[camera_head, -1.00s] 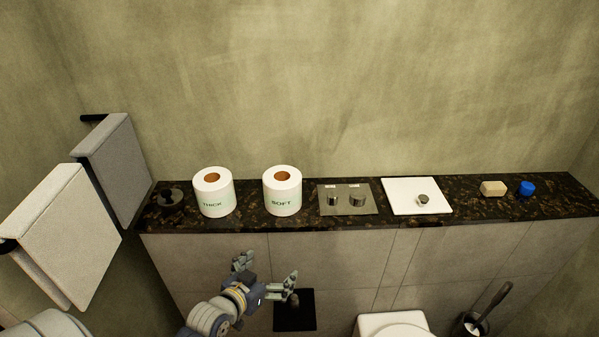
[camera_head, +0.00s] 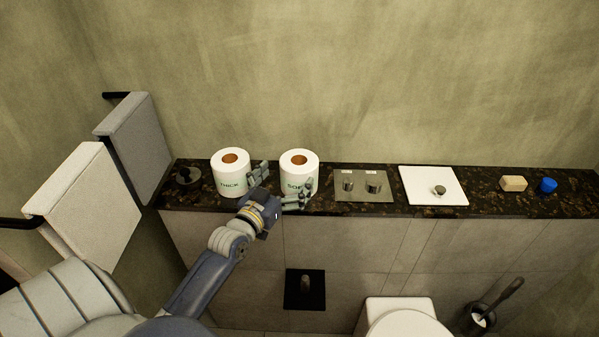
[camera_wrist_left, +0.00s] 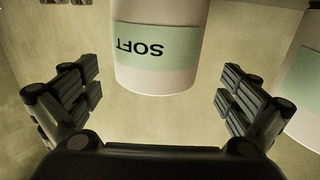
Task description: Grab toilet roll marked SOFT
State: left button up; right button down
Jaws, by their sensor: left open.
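The white toilet roll marked SOFT (camera_head: 299,163) stands upright on the dark stone ledge, with a brown core and a pale green label. My left gripper (camera_head: 283,185) is open in front of it, one finger in the gap to its left and the other across its lower right, hiding part of the label. In the left wrist view the SOFT roll (camera_wrist_left: 155,70) shows upside down, between and beyond the open fingers of the left gripper (camera_wrist_left: 158,90). The roll marked THICK (camera_head: 231,173) stands to the left; part of a roll (camera_wrist_left: 304,85) shows at the right edge of the wrist view.
The ledge (camera_head: 320,206) also bears a metal plate with knobs (camera_head: 361,187), a white square panel (camera_head: 430,186), soap (camera_head: 513,184) and a blue item (camera_head: 548,185). Towels (camera_head: 80,205) hang at left. Below are a black wall holder (camera_head: 304,289), a toilet (camera_head: 400,318) and a brush (camera_head: 482,312).

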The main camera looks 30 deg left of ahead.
aim_at(299, 163)
pick_arm(q)
jog(key=shift+w+r, duration=0.2)
jog(key=shift+w, duration=0.35)
jog(key=w+p, duration=0.2)
jog(key=w, duration=0.2)
jog(key=shift+w+r, duration=0.15)
jog(key=shift+w, duration=0.2)
jog(key=shift+c, duration=1.1)
jog(key=c, duration=0.9)
